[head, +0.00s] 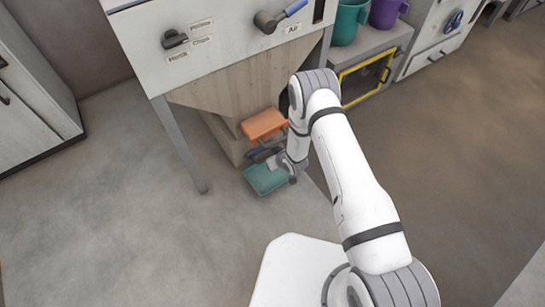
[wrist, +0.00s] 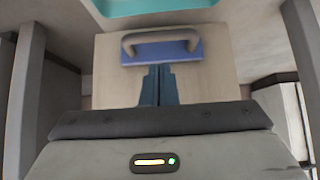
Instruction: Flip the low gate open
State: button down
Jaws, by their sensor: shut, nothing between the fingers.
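The low gate looks to be the blue plate with a grey bar handle (wrist: 160,52) on a pale panel (wrist: 112,72) in the wrist view. In the head view only a small dark blue part of it (head: 262,154) shows, beneath an orange block (head: 264,123) and above a teal tray (head: 264,180). My gripper (wrist: 159,68) is shut and empty. Its fingertips are at the plate's lower edge in the wrist picture; I cannot tell whether they touch it. In the head view my gripper (head: 277,160) is beside the gate, and my wrist hides part of it.
A hopper (head: 228,85) tapers down above the orange block. A metal leg (head: 180,145) stands left of it. Handles (head: 280,17) are on the panel above. A yellow-framed box (head: 365,78) and teal and purple jugs (head: 350,20) are at right. The floor at left is clear.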

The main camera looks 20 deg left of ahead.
jog(key=b+x, duration=0.2)
jog(key=x, duration=0.5)
jog(key=shift+a+f+b, duration=0.15)
jog(key=shift+b, duration=0.2)
